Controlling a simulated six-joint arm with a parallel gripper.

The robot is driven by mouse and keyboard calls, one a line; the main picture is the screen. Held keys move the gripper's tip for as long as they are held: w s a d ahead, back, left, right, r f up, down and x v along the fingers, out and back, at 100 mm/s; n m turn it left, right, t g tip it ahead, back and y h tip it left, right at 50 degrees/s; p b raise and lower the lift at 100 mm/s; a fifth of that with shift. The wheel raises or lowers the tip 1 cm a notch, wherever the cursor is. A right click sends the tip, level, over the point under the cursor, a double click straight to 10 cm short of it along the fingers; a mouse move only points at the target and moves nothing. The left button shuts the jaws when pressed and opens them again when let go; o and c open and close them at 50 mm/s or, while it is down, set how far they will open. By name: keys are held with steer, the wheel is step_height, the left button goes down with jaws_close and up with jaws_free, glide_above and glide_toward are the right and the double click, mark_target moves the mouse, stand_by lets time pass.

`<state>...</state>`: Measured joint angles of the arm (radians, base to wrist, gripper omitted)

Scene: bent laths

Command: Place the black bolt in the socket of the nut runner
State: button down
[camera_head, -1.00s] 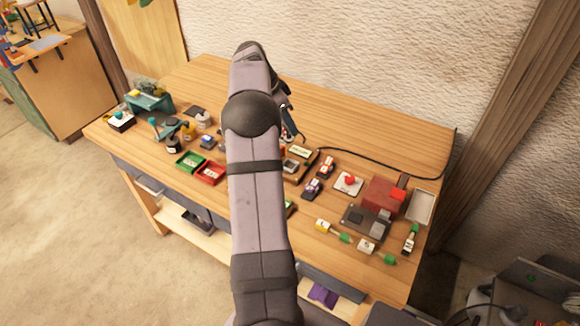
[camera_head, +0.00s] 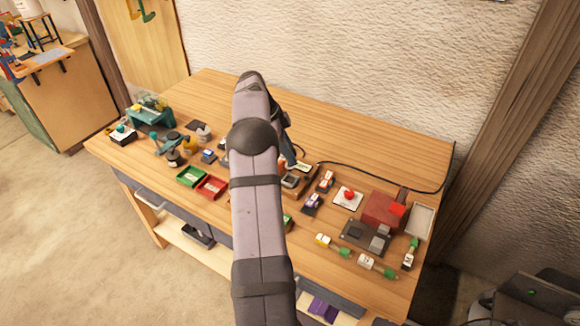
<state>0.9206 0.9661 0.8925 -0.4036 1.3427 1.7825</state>
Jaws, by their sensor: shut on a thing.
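My gripper (camera_head: 290,160) is partly hidden behind my own arm, low over the middle of the workbench (camera_head: 370,140). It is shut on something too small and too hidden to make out. I cannot pick out the black bolt. I cannot tell for sure which device is the nut runner, and no socket can be made out. A small block-shaped device (camera_head: 292,181) with a grey top lies just below the gripper in the picture, partly behind my arm. I cannot tell whether the gripper touches it.
A green tray (camera_head: 191,176) and a red tray (camera_head: 212,187) lie left of my arm. A red box (camera_head: 383,208), a red button on a white plate (camera_head: 347,198) and a pale tray (camera_head: 420,221) stand at right. A black cable (camera_head: 385,178) crosses behind. The bench's back is clear.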

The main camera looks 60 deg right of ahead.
mark_target(290, 167)
steer(key=shift+f+p, duration=0.95)
steer(key=shift+f, duration=1.85)
steer(key=shift+f, duration=0.1)
steer(key=c, duration=1.6)
jaws_free()
steer(key=shift+o, duration=0.2)
steer(key=shift+r, duration=0.2)
steer(key=shift+w+r+b, duration=0.15)
steer(key=shift+r+b, duration=0.1)
steer(key=shift+b, duration=0.1)
steer(key=b+v, duration=0.2)
steer(key=v, duration=0.9)
steer(key=shift+b, duration=0.4)
